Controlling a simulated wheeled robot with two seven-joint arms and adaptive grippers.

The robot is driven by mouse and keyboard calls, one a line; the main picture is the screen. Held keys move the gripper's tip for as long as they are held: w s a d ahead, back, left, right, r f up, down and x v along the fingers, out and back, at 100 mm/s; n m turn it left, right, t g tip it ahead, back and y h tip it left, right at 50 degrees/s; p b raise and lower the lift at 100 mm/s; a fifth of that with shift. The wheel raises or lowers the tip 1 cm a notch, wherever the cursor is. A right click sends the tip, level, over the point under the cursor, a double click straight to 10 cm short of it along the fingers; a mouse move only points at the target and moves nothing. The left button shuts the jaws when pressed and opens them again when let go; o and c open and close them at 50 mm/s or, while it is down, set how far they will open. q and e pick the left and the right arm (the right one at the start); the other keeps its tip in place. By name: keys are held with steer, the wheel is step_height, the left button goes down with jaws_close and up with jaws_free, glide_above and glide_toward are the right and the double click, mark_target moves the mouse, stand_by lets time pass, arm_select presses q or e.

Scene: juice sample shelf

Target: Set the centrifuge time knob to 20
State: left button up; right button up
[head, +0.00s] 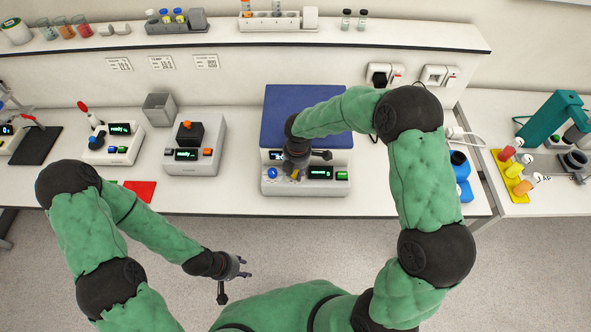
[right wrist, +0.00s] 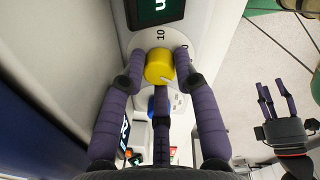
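The centrifuge (head: 305,115) stands on the bench with its blue lid closed. Its front panel has a blue knob (head: 272,173), small displays and a green button (head: 342,175). My right gripper (head: 296,176) reaches down over this panel and hides part of it. In the right wrist view, its three purple fingers close around a yellow knob (right wrist: 159,66), with the tips at the knob's edges.
Left of the centrifuge stand a device with an orange-topped dark block (head: 190,145), a grey bin (head: 159,108) and another device (head: 113,143). A red mat (head: 140,190) lies near the front edge. A blue holder (head: 462,178) stands to the right.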

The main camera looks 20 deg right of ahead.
jaws_close()
steer(key=shift+r+n+p, duration=0.15)
steer(key=shift+n+p, duration=0.65)
steer(key=shift+p, duration=0.05)
steer(key=shift+n+p, duration=0.4)
steer(key=shift+n, duration=0.3)
steer(key=o, duration=0.7)
jaws_free()
steer(key=shift+c, duration=0.2)
step_height(320, 180, up, 12)
steer(key=shift+s+d, duration=0.25)
steer(key=shift+s, duration=0.1)
